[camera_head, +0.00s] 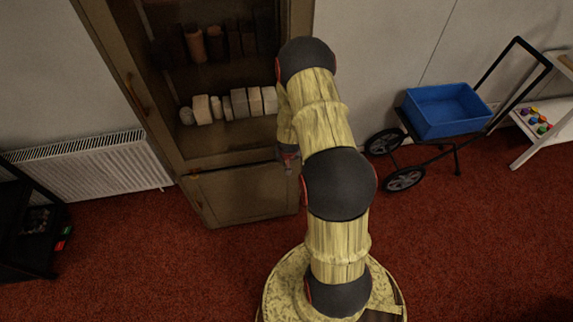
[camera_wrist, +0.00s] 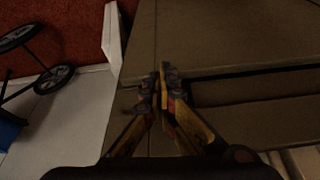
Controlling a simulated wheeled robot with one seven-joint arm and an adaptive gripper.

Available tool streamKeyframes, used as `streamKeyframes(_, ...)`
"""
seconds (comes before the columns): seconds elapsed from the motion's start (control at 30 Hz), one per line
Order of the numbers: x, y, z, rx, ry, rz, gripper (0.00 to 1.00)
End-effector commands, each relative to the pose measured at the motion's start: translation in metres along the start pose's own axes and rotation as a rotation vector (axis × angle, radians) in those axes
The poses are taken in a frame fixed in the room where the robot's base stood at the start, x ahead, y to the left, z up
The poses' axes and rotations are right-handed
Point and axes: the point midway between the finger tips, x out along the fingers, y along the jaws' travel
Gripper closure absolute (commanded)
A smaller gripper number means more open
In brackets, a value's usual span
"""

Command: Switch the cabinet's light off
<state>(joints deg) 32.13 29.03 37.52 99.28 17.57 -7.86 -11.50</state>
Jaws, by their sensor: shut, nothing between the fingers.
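The brown wooden cabinet (camera_head: 245,192) stands against the wall, with its upper part open to view and shelves inside. Its interior looks dim; I cannot tell whether its light is on. I cannot make out a light switch in either view. My gripper (camera_head: 289,160) is at the cabinet's right front edge, partly hidden by my arm. In the wrist view my gripper (camera_wrist: 163,72) is shut and empty, its fingertips close in front of the brown cabinet front (camera_wrist: 215,40). Whether they touch it I cannot tell.
Pale blocks (camera_head: 235,104) and reddish-brown jars (camera_head: 195,43) stand on the cabinet's shelves. A panel with a handle (camera_head: 139,95) is at its left. A cart with a blue bin (camera_head: 447,112) stands at the right, a white radiator (camera_head: 90,168) at the left. Red carpet is clear in front.

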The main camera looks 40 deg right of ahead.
Motion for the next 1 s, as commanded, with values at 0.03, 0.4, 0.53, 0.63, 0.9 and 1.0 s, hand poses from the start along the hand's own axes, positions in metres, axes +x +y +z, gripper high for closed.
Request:
streamKeyframes(0.03, 0.000, 0.000, 0.000, 0.000, 0.000, 0.000, 1.00)
streamKeyframes(0.4, 0.001, 0.003, -0.008, 0.002, 0.000, 0.001, 1.00)
streamKeyframes(0.53, 0.003, 0.003, -0.008, 0.001, 0.001, 0.000, 1.00)
streamKeyframes(0.63, 0.003, 0.003, -0.008, 0.001, 0.001, 0.000, 1.00)
streamKeyframes(0.9, 0.001, -0.005, -0.006, -0.002, 0.000, -0.001, 1.00)
streamKeyframes(1.0, 0.000, -0.009, -0.004, -0.001, 0.000, -0.001, 1.00)
